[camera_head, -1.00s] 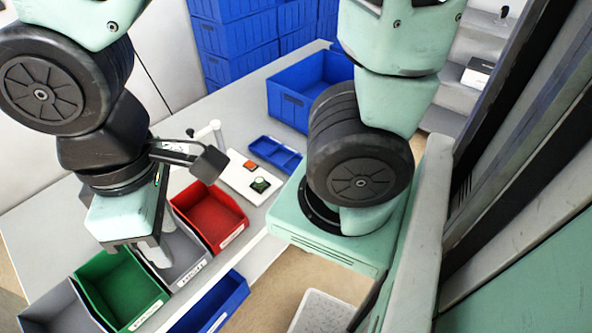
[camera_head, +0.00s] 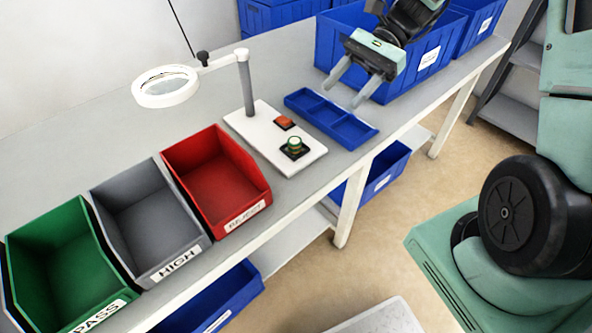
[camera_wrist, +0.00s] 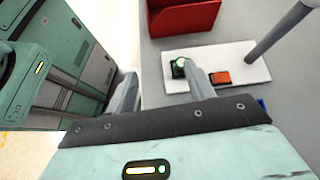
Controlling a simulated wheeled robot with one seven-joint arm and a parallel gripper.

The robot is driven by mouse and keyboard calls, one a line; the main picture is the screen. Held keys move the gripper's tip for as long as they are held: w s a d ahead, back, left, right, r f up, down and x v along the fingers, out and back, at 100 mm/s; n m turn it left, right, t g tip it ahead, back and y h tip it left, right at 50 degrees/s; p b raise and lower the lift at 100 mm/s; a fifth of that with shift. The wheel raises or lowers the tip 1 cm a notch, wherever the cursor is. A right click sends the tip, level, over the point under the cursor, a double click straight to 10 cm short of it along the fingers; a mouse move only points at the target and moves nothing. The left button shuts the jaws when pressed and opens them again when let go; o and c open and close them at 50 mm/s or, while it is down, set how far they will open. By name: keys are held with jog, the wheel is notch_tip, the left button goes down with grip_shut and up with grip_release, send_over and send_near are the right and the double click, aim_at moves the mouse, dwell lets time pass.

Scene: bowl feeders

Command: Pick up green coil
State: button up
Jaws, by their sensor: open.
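The green coil (camera_head: 294,143), a small green and white cylinder, stands on a dark square pad on the white board (camera_head: 312,160) under the magnifier stand. My gripper (camera_head: 344,96) is open and empty, fingers pointing down. It hangs near the large blue bin and the blue divided tray, to the right of the coil and apart from it. In the wrist view the coil (camera_wrist: 180,64) shows close beside the tip of the right finger, which hides part of its pad. My gripper's fingers (camera_wrist: 158,72) show wide apart there.
An orange-red block (camera_head: 284,122) sits on a pad behind the coil. The blue divided tray (camera_head: 331,119) lies right of the board. The magnifier (camera_head: 166,86) stands at the back left. Red (camera_head: 215,180), grey (camera_head: 150,220) and green (camera_head: 60,262) bins line the left. A large blue bin (camera_head: 335,42) stands right.

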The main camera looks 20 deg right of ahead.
jog(key=w+d+f+m+t+y+b, duration=0.2)
jog(key=w+d+f+m+b, duration=0.15)
jog(key=d+f, duration=0.2)
send_near(299, 139)
jog(key=shift+y, duration=0.3)
jog(key=b+x, duration=0.1)
jog(key=x, duration=0.3)
jog(key=shift+a+f, duration=0.1)
jog(key=shift+a, duration=0.2)
jog(key=x, duration=0.2)
jog(key=b+x, duration=0.1)
jog(key=x, duration=0.2)
jog(key=shift+f, duration=0.25)
jog(key=c, duration=1.2)
jog(key=shift+o, duration=0.2)
notch_tip(299, 139, up, 10)
jog(key=p, duration=0.2)
